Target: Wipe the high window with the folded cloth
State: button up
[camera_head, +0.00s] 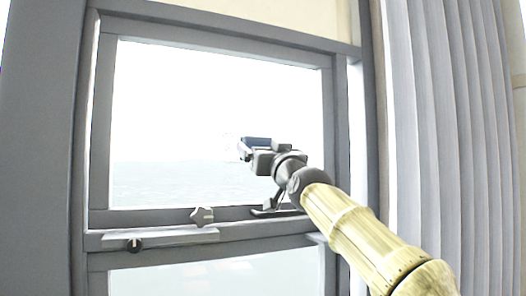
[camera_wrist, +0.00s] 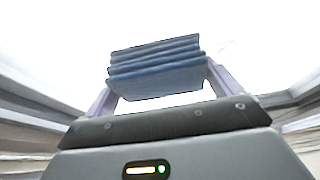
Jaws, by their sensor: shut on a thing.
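The high window (camera_head: 190,110) is a bright pane in a grey frame, with pale water or haze behind it. My gripper (camera_head: 258,146) is in front of the pane, right of its middle. In the wrist view the cloth (camera_wrist: 156,68) is blue with several stacked folds, held between the two fingers (camera_wrist: 158,88). I cannot tell whether the cloth touches the glass.
A dark latch (camera_head: 277,210) sits below my gripper. Grey pleated curtains (camera_head: 440,120) hang at the right. A cream blind (camera_head: 290,14) is above.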

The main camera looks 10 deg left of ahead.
jog(key=shift+s+a+r+p, duration=0.1)
jog(key=shift+s+a+p, duration=0.25)
jog(key=shift+a, duration=0.25)
jog(key=shift+s+a+p, duration=0.35)
jog(key=shift+a, duration=0.25)
jog(key=shift+s+a, duration=0.25)
jog(key=shift+a, duration=0.2)
jog(key=s+a+p, duration=0.1)
jog(key=a+p, duration=0.1)
jog(key=p, duration=0.1)
jog(key=shift+s+a, duration=0.4)
jog(key=shift+a, duration=0.15)
